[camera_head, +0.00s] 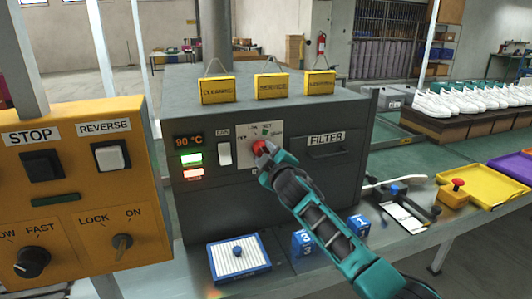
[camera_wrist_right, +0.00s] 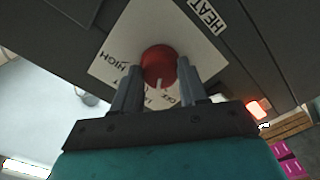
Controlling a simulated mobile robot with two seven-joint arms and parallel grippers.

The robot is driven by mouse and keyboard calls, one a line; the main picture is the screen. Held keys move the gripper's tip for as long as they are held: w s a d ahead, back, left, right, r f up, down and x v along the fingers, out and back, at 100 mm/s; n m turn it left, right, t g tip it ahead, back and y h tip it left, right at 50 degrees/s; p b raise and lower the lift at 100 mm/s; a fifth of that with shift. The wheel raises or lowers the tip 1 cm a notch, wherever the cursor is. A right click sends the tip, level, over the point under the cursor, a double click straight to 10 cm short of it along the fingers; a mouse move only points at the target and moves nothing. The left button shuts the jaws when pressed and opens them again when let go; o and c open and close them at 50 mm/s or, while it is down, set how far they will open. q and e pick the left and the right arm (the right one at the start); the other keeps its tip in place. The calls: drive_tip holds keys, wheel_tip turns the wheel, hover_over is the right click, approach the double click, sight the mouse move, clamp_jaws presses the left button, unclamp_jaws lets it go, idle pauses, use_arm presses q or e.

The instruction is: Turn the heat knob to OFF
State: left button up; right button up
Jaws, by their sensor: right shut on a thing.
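The heat knob (camera_head: 259,147) is red and sits on a white label plate (camera_head: 275,131) on the front of the dark grey heater box. In the right wrist view the knob (camera_wrist_right: 158,62) is between the two fingers of my right gripper (camera_wrist_right: 158,72), which is shut on it. The knob's white pointer mark points down in that view, toward small lettering partly hidden by the fingers. The word HIGH shows left of the knob and HEAT at the upper right. My right gripper (camera_head: 263,159) also shows in the head view. My left gripper is not in view.
A FAN switch (camera_head: 224,153) and a 90 °C display (camera_head: 189,141) are left of the knob. A FILTER drawer (camera_head: 326,150) is to the right. A yellow control panel (camera_head: 80,190) stands at the left. A blue-edged tray (camera_head: 216,274) and blue numbered blocks (camera_head: 303,242) lie below.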

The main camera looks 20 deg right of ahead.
drive_tip(key=n, duration=0.5)
drive_tip(key=shift+n, duration=0.3)
idle(0.4)
drive_tip(key=o, duration=1.1)
drive_tip(key=shift+c, duration=0.2)
drive_tip(key=shift+s, duration=0.15)
drive_tip(key=s, duration=1.2)
drive_tip(key=shift+s+d, duration=0.3)
